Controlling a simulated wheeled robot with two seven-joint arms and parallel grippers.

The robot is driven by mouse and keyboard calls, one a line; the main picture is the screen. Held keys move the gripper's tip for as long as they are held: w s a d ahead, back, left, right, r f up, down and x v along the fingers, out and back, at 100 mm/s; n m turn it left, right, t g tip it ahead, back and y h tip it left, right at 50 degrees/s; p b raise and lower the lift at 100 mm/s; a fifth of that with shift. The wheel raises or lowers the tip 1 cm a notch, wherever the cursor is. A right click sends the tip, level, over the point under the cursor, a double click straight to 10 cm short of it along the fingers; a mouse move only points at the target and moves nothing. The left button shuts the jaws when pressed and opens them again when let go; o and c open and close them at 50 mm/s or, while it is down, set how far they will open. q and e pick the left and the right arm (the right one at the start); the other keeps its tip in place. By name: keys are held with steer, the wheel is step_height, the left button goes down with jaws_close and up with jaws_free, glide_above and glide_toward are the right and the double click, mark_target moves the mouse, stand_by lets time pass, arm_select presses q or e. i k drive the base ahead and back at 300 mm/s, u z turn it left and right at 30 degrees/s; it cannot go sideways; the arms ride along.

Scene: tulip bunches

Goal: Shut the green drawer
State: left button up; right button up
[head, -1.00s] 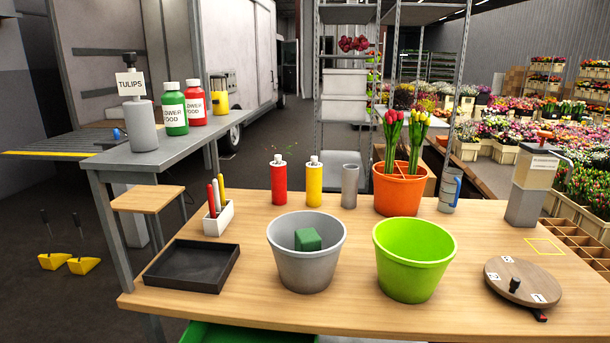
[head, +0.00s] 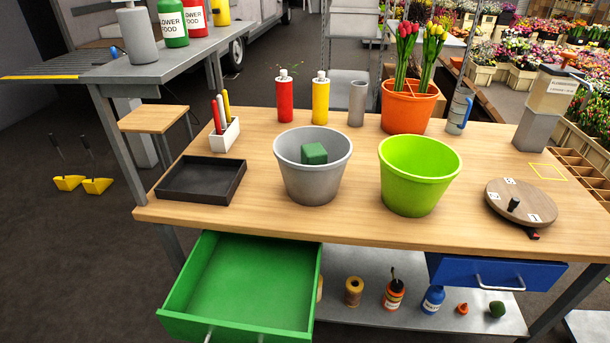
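The green drawer (head: 245,280) hangs under the left part of the wooden table (head: 350,222) and is pulled far out toward me. Its inside looks empty. A metal handle (head: 208,334) shows on its front at the bottom edge of the picture, partly cut off. Neither of my grippers is in the head view.
A blue drawer (head: 490,272) with a metal handle sits under the table's right side. A lower shelf (head: 365,318) holds several small items, including an orange bottle (head: 394,295). A black tray (head: 201,180), grey bucket (head: 312,178) and lime bucket (head: 418,178) stand on the table.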

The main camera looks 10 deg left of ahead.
mark_target(231, 287)
steer(key=z, duration=0.5)
steer(key=k, duration=1)
steer(key=u, duration=0.7)
steer(key=i, duration=0.65)
steer(key=u, duration=0.3)
